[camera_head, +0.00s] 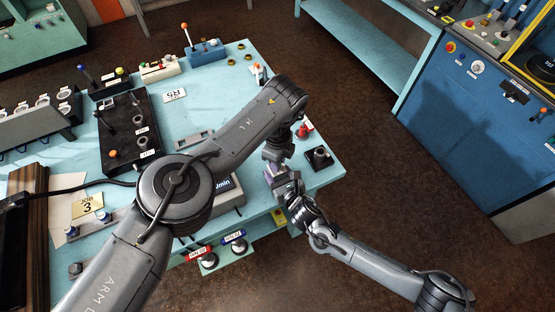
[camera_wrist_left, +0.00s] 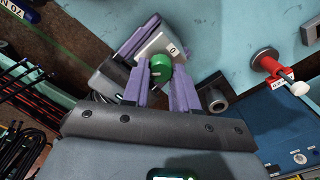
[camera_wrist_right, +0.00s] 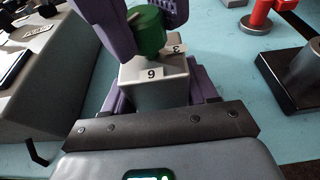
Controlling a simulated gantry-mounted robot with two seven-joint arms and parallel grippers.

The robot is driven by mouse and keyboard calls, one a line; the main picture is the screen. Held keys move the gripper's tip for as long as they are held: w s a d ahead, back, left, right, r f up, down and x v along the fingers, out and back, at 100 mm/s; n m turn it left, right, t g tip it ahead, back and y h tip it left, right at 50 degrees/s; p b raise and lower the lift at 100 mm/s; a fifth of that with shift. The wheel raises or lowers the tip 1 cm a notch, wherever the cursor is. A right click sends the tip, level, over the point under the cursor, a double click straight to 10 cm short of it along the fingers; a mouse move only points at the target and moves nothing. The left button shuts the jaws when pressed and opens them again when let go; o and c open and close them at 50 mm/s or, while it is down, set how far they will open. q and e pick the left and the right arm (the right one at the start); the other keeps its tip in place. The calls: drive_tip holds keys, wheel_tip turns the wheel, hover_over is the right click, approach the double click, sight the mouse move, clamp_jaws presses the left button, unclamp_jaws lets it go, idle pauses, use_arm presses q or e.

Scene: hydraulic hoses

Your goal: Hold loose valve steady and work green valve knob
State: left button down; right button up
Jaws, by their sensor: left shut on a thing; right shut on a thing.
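The loose valve is a grey block (camera_wrist_right: 157,90) with white labels reading 6 and 3 and a green knob (camera_wrist_right: 147,30) on top. My right gripper (camera_wrist_right: 162,92) is shut on the grey block, one purple finger on each side. My left gripper (camera_wrist_left: 161,78) is shut on the green knob from above, its fingers on either side of it. The knob also shows in the left wrist view (camera_wrist_left: 158,62), with the block (camera_wrist_left: 160,45) behind it. In the head view both grippers meet near the table's right edge, and the valve is mostly hidden there.
A red fitting (camera_wrist_left: 268,60) and a black base with a grey cylinder (camera_wrist_right: 297,82) stand close by on the light blue table (camera_head: 216,80). A black panel (camera_head: 122,155) sits farther left. Open floor (camera_head: 362,140) lies right of the table.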

use_arm(q)
drive_tip(key=n, duration=0.3)
drive_tip(key=shift+n, duration=0.3)
drive_tip(key=shift+w+n, duration=0.1)
drive_tip(key=shift+n, duration=1.8)
drive_tip(key=c, duration=0.9)
unclamp_jaws()
drive_tip(key=shift+o, duration=0.2)
drive_tip(key=shift+r, duration=0.1)
wheel_tip(320, 180, up, 12)
use_arm(e)
drive_tip(key=o, duration=1.4)
